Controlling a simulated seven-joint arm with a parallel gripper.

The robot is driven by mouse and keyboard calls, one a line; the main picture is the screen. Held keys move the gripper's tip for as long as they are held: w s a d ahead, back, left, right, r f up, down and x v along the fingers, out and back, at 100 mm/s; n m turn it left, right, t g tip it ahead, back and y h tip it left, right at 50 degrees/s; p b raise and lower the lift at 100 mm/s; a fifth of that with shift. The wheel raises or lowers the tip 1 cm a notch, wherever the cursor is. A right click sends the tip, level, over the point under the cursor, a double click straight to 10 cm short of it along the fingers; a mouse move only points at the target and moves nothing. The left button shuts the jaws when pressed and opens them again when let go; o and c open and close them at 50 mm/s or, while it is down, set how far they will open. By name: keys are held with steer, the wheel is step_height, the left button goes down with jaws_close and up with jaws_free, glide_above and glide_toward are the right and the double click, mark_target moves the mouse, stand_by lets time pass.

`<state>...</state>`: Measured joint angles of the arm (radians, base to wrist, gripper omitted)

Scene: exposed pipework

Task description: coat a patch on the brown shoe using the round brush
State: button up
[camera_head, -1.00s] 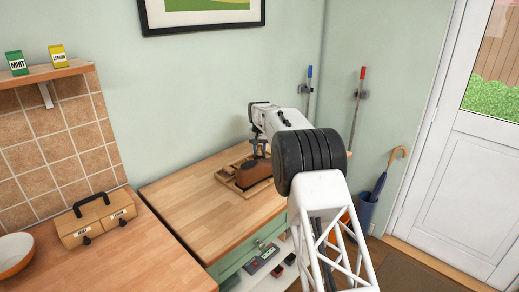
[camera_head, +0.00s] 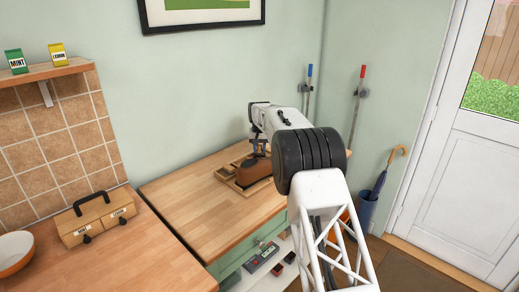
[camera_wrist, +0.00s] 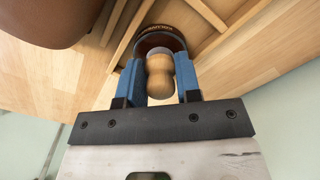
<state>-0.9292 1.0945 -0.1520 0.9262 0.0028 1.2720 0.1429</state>
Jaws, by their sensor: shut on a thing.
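The brown shoe (camera_head: 253,170) sits in a shallow wooden tray (camera_head: 228,181) on the wooden worktop. It also shows at the upper left of the wrist view (camera_wrist: 45,20). In the wrist view my gripper (camera_wrist: 160,82) has its blue fingers shut on the wooden handle of the round brush (camera_wrist: 160,72). A round dark tin (camera_wrist: 163,28) with lettering on its rim lies just beyond the brush, beside the shoe. The brush's head is hidden under its handle, so I cannot tell whether it touches the tin.
The tray has raised wooden dividers (camera_wrist: 205,14). The worktop left of it is clear (camera_head: 190,195). A handled wooden box (camera_head: 97,220) and a white-orange bowl (camera_head: 14,253) stand on the left counter. The wall (camera_head: 220,70) is close behind.

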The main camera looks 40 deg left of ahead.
mark_target(260, 145)
stand_by(0.4)
steer(key=shift+r, duration=3.5)
